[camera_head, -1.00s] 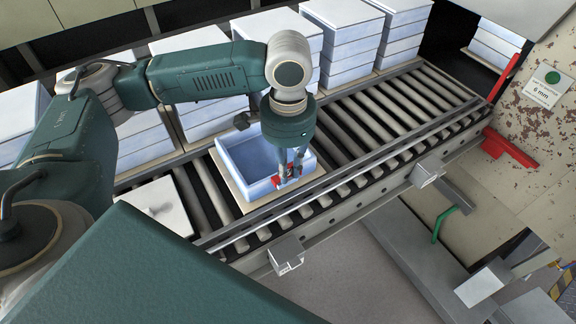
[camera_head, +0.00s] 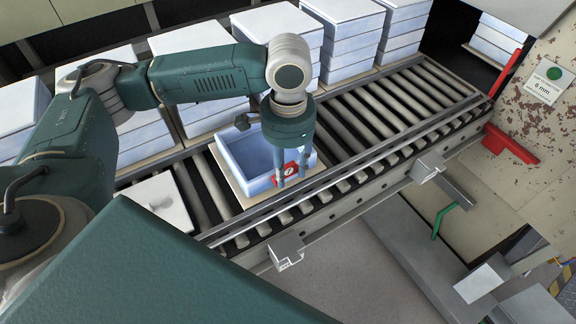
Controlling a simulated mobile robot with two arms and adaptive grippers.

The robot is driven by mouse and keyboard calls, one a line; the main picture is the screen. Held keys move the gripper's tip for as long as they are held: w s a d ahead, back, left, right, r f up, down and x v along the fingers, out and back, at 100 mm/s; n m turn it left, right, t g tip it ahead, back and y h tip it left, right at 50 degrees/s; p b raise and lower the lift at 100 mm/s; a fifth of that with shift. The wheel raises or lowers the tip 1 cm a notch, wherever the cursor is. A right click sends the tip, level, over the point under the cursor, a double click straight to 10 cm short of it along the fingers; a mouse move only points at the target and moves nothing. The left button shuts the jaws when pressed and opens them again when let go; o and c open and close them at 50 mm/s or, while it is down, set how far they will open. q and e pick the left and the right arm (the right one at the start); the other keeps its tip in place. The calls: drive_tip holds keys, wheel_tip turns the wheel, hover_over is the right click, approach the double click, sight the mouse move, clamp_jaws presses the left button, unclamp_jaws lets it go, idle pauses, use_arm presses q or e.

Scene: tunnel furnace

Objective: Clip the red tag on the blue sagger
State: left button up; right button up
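The blue sagger (camera_head: 247,178) is an open, pale blue box on a beige plate on the roller conveyor, in the middle of the head view. The red tag (camera_head: 290,170), with a white mark on it, sits at the sagger's near right wall, at the rim. My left gripper (camera_head: 291,176) points down over that wall. Its two fingers are spread, one on each side of the tag, and the tag shows between them. Whether a finger still touches the tag cannot be told. My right gripper is not in view.
Stacks of pale saggers with white lids (camera_head: 345,40) stand in a row behind the rollers (camera_head: 375,120). A white lid (camera_head: 155,203) lies left of the sagger. A metal guide rail (camera_head: 330,178) runs along the near side. A red bracket (camera_head: 510,146) is at the right.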

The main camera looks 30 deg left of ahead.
use_arm(q)
wheel_tip(320, 180, up, 12)
idle(0.7)
